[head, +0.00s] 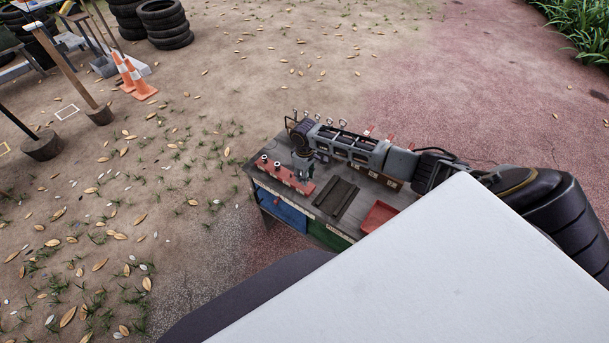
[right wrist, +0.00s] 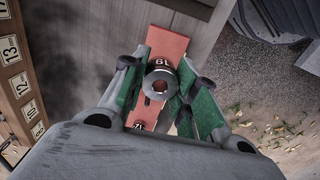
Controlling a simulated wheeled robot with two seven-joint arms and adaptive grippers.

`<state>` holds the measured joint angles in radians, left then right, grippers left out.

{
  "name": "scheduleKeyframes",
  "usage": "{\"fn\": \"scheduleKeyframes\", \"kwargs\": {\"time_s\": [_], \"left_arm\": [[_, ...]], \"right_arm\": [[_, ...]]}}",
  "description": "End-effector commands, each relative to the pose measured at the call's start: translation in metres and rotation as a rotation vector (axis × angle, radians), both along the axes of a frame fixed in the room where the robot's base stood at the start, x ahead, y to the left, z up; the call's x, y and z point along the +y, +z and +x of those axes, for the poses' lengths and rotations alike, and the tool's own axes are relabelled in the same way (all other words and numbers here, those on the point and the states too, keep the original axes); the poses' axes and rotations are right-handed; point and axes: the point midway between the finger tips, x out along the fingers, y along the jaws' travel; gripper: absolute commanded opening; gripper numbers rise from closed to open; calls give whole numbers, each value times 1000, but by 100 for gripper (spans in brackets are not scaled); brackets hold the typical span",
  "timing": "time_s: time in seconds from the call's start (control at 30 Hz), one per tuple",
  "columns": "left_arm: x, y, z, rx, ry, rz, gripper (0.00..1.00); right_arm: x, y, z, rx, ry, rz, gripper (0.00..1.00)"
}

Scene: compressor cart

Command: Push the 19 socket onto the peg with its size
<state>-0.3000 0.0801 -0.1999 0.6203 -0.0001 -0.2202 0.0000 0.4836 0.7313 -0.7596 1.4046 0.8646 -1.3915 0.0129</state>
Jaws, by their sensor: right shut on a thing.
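The 19 socket (right wrist: 158,86) is a grey ring-ended cylinder between the green-padded fingers of my right gripper (right wrist: 157,95), which is shut on it. The red peg rail (right wrist: 168,47) lies below it in the right wrist view, with a 19 label just beyond the socket. The rail (head: 282,174) also shows in the head view near the cart's left end, with my right gripper (head: 303,169) over its right part. The peg under the socket is hidden, so I cannot tell whether the socket touches it. My left gripper is not in view.
The cart top (head: 352,177) also holds a dark grooved tray (head: 336,197) and a red tray (head: 379,216). A wooden strip with number labels (right wrist: 15,82) stands left in the right wrist view. A pale panel covers the head view's lower right.

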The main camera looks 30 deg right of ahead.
Motion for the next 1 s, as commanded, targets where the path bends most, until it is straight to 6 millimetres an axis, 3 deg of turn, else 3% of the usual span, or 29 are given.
{"fn": "scheduleKeyframes", "kwargs": {"time_s": [1.0], "left_arm": [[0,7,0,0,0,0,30]], "right_arm": [[0,-2,0,-1,0,0,4]]}}
